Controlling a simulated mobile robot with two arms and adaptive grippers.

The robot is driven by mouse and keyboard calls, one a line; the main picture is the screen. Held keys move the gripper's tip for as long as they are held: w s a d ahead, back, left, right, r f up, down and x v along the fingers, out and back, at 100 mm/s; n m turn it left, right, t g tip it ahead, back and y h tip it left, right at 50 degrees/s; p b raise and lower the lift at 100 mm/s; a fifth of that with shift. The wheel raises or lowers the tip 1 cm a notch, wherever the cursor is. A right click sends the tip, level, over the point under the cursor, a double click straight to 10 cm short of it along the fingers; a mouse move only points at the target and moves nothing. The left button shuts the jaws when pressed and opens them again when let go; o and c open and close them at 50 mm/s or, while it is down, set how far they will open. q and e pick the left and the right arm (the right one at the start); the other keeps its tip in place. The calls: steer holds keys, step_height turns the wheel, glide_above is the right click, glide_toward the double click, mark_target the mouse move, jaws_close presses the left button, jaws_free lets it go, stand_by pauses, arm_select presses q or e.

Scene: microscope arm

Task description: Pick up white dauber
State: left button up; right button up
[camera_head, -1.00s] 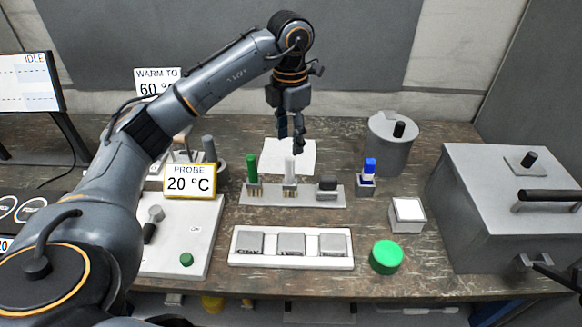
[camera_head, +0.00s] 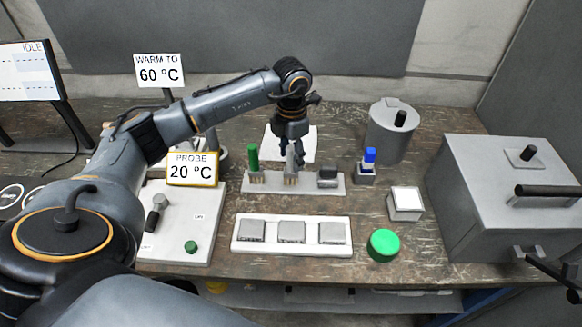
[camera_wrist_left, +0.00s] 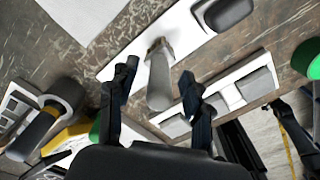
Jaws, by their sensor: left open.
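The white dauber (camera_head: 291,162) stands upright in the middle of a small white rack (camera_head: 308,190), with a green dauber (camera_head: 253,158) to its left and a dark grey block-shaped piece (camera_head: 328,174) to its right. My left gripper (camera_head: 292,158) points down at the white dauber from above, its fingers open on either side of the shaft. In the left wrist view the white dauber (camera_wrist_left: 160,84) shows as a pale cylinder between the two spread fingers of the gripper (camera_wrist_left: 157,74). I cannot tell if either finger touches it.
A blue-topped dauber (camera_head: 369,158) stands in its own holder to the right. A tray with grey squares (camera_head: 292,248), a green round lid (camera_head: 384,245) and a large grey box (camera_head: 505,230) are nearby. The probe sign (camera_head: 192,169) stands left of the rack.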

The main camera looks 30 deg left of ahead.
mark_target(289, 173)
arm_select(q)
step_height(289, 173, down, 2)
steer(key=shift+f, duration=0.35)
jaws_close()
arm_select(e)
steer(key=shift+s+a+r, duration=0.3)
steer(key=shift+s+r, duration=0.05)
steer(key=shift+r, duration=0.25)
steer(key=shift+d, duration=0.1)
